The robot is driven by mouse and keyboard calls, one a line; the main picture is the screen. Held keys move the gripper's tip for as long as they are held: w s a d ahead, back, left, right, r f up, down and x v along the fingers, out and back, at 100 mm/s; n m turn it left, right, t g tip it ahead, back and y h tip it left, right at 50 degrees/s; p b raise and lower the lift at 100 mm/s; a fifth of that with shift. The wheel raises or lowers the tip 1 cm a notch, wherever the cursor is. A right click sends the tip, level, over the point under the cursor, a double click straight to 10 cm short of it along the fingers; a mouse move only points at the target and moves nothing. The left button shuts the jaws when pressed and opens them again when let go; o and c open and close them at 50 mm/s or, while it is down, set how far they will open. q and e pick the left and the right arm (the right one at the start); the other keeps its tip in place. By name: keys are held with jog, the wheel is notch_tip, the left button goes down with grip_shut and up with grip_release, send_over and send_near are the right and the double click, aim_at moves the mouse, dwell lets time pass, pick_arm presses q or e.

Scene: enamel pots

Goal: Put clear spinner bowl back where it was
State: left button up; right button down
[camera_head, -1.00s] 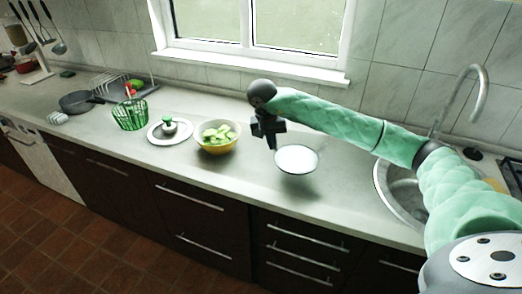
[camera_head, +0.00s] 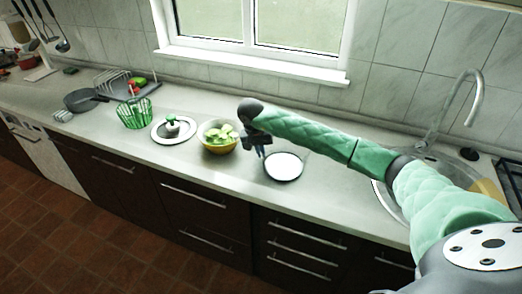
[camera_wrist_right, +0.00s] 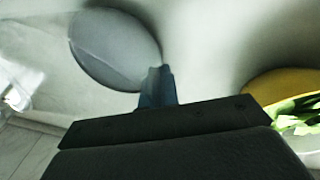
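My left gripper is not in view.
A yellow bowl of green pieces (camera_head: 219,139) stands just left of my right gripper. The sink (camera_head: 399,197) is at the right.

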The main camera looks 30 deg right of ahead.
jog(key=shift+f, duration=0.15)
jog(key=shift+f, duration=0.1)
dwell(0.3)
jog(key=c, duration=1.7)
grip_release()
jog(key=shift+s, duration=0.1)
